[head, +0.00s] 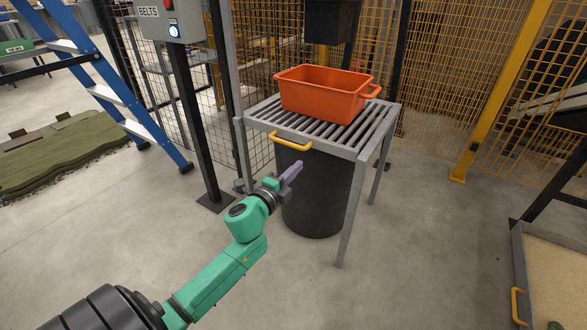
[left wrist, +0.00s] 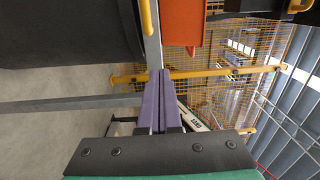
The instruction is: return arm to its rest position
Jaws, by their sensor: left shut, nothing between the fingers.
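My left arm, in green, reaches up from the lower left of the head view. Its left gripper (head: 291,172) has purple fingers and is in front of the slatted grey stand, near the dark bin below it. In the left wrist view the two purple fingers (left wrist: 158,100) are together, shut with nothing between them. My right gripper is in neither view.
An orange tub (head: 322,95) sits on the slatted stand (head: 378,133), which has a yellow handle (head: 290,142). A black bin (head: 318,195) stands under it. A blue ladder (head: 105,88) and a control box post (head: 192,120) are at left. A sand tray (head: 521,275) is at right.

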